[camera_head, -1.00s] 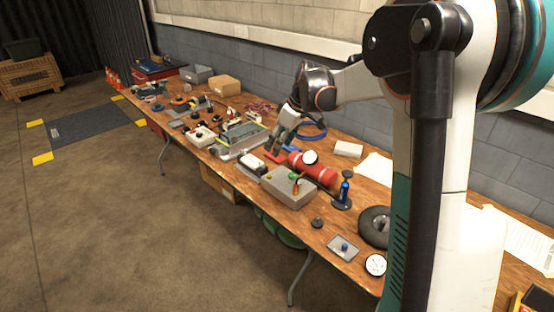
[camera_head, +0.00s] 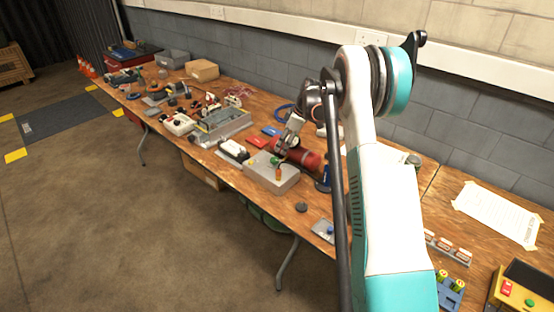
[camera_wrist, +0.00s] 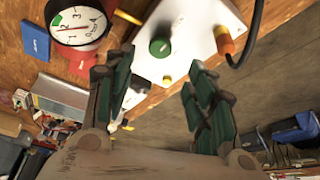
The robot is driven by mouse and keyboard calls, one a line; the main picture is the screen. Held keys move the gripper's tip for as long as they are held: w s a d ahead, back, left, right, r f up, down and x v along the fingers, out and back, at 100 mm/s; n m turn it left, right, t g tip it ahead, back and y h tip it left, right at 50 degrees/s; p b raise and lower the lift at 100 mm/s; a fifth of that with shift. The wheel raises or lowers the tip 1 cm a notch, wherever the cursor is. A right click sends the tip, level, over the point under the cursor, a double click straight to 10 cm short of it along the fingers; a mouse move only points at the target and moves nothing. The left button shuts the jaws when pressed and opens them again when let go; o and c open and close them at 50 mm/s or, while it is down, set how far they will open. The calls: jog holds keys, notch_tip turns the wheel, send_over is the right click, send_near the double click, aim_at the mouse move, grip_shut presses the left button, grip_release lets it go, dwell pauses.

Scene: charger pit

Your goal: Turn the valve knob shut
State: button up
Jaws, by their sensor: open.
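A round green knob (camera_wrist: 160,48) sits on top of a pale box (camera_wrist: 190,35) in the wrist view; it looks like the valve knob. Its setting is hard to read. An orange-yellow fitting (camera_wrist: 225,42) with a black cable stands beside it. In the head view the grey box (camera_head: 262,178) lies on the bench, with the green knob (camera_head: 274,161) near its far side. My gripper (camera_wrist: 158,65) is open and empty, its fingers spread either side of the knob in the picture. I cannot tell how far above the knob they are. In the head view my gripper (camera_head: 282,150) is over the box's far edge.
A white-faced gauge (camera_wrist: 80,25) sits left of the knob in the wrist view. A red cylinder (camera_head: 304,158) lies close behind the box. A grey tray (camera_head: 222,128) stands to its left. The bench (camera_head: 285,208) has bare wood in front.

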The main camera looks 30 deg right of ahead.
aim_at(275, 159)
jog(key=b+x, duration=0.2)
jog(key=x, duration=0.6)
jog(key=shift+w+f, duration=0.1)
jog(key=shift+f, duration=0.25)
jog(key=shift+c, duration=0.6)
jog(key=c, duration=1)
